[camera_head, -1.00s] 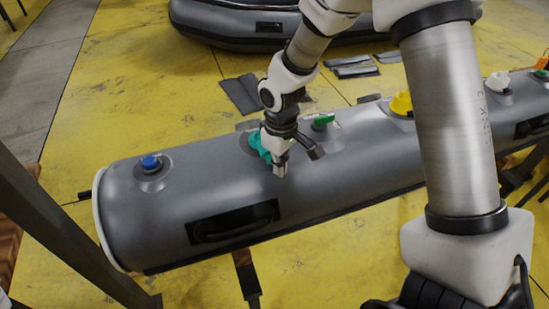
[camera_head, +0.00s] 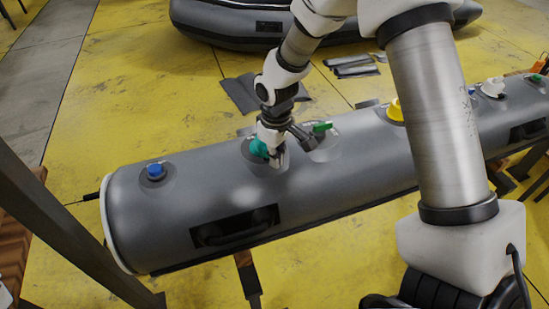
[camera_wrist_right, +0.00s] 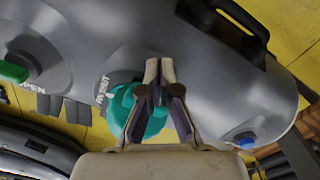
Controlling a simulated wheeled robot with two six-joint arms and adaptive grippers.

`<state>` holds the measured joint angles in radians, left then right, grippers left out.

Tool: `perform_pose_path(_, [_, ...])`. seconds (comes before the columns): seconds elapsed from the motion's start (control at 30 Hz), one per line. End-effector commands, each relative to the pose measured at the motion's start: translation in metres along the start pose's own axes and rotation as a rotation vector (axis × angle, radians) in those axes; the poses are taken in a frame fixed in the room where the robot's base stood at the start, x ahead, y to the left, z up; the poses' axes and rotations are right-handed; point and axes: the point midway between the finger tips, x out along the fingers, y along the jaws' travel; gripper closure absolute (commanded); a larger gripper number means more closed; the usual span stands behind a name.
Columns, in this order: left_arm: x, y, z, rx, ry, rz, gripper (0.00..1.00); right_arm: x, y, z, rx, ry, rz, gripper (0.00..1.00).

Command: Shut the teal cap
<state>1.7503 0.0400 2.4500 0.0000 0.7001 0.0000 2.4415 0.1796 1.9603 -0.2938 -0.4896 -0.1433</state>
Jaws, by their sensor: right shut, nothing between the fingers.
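The teal cap (camera_head: 258,148) sits on the top of a grey inflatable tube (camera_head: 190,205), between a blue cap and a green one. My right gripper (camera_head: 279,163) is shut and empty, pointing down at the cap's right side in the head view. In the right wrist view the teal cap (camera_wrist_right: 122,104) shows behind and left of the fingers (camera_wrist_right: 160,66), which partly cover it. A printed word like SHUT is beside its round base. I cannot tell whether the fingers touch the cap. My left gripper is not in view.
A blue cap (camera_head: 155,170) is to the left; a green cap (camera_head: 321,127), a yellow cap (camera_head: 395,110) and a white cap (camera_head: 493,87) are to the right. A black handle (camera_head: 235,227) is on the tube's near side. Another grey boat (camera_head: 225,25) lies behind on yellow floor.

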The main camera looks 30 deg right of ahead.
Motion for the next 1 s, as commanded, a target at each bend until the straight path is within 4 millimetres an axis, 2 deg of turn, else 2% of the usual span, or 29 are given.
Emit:
perform_pose_path(0.4, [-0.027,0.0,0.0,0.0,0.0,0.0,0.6,-0.02,0.01,-0.017,0.001,-0.001,0.0,1.0])
perform_pose_path(1.0, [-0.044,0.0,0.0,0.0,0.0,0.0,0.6,-0.028,0.025,-0.043,0.0,-0.001,0.0,1.0])
